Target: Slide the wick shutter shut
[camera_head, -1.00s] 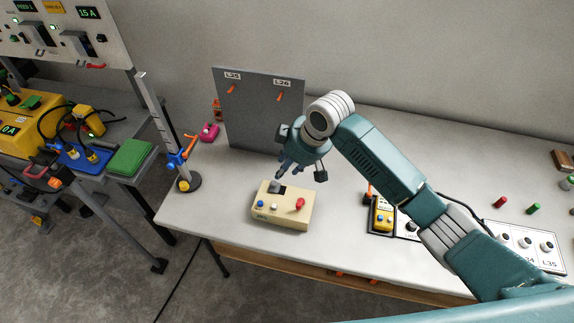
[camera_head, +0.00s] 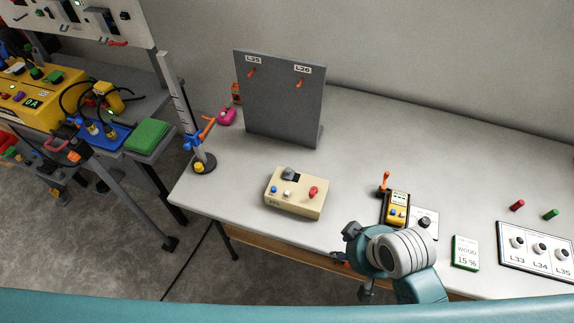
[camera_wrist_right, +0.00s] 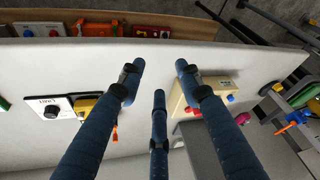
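No part is labelled as a wick shutter, so I cannot tell for certain which it is. A cream box (camera_head: 292,207) stands on the white table, with a dark grey block (camera_head: 289,174) at its back edge and blue, white and red knobs on it. The box also shows partly behind a finger in the right wrist view (camera_wrist_right: 218,86). My right gripper (camera_head: 352,268) is right of and nearer than the box, by the table's front edge, apart from it. In the right wrist view its fingers (camera_wrist_right: 158,72) are spread and empty. My left gripper is not visible.
A grey upright panel (camera_head: 280,105) stands behind the box. A stand with a blue clamp (camera_head: 196,138) is at left. A yellow meter (camera_head: 397,209), a green-edged card (camera_head: 465,252) and a labelled knob board (camera_head: 538,246) lie right. The table behind the meter is clear.

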